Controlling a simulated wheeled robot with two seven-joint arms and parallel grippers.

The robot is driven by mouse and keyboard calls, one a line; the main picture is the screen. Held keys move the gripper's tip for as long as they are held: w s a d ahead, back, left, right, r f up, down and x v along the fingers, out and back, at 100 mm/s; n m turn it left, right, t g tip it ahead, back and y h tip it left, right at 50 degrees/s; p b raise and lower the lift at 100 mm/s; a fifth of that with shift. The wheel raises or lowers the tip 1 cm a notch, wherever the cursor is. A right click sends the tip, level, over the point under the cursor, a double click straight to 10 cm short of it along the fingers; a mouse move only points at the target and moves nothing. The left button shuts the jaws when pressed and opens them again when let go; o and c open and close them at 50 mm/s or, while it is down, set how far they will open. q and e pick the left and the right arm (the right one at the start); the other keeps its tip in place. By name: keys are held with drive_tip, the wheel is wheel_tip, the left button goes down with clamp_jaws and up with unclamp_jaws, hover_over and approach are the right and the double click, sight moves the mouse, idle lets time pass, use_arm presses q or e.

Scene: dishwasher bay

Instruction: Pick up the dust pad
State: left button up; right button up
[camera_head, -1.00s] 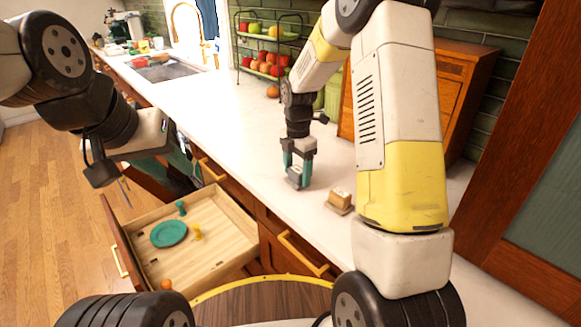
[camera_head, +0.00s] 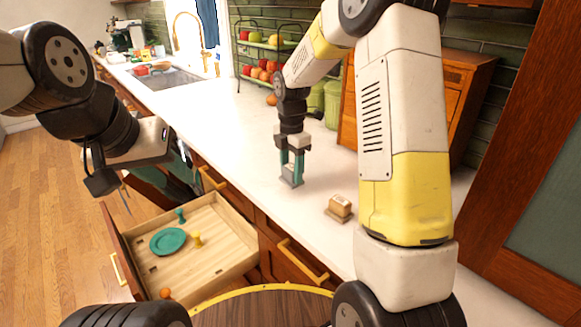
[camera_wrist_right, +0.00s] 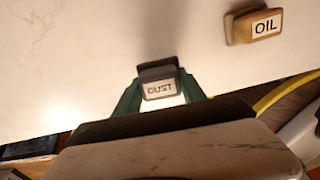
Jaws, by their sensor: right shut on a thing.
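The dust pad (camera_wrist_right: 159,88) is a small grey block with a white label reading "DUST" in the right wrist view. My right gripper (camera_wrist_right: 160,98) is shut on it, with a green finger on each side. In the head view the dust pad (camera_head: 291,182) shows at the tips of my right gripper (camera_head: 291,174), over the white counter. I cannot tell whether the pad touches the counter. My left gripper (camera_head: 122,190) hangs at the left near the open drawer; its fingers are partly hidden and hard to make out.
A tan block labelled "OIL" (camera_wrist_right: 254,25) sits on the counter; it also shows in the head view (camera_head: 340,208). The open drawer (camera_head: 215,265) holds a teal plate (camera_head: 167,241) and small pegs. A fruit rack (camera_head: 262,55) and green canisters (camera_head: 325,100) stand behind.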

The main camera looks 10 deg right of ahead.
drive_tip(key=a+r, duration=0.1)
drive_tip(key=a, duration=1.3)
drive_tip(key=shift+s+a+r, duration=0.15)
drive_tip(key=shift+s+a, duration=0.05)
drive_tip(key=shift+s, duration=0.1)
drive_tip(key=o, duration=0.6)
drive_tip(key=c, duration=0.4)
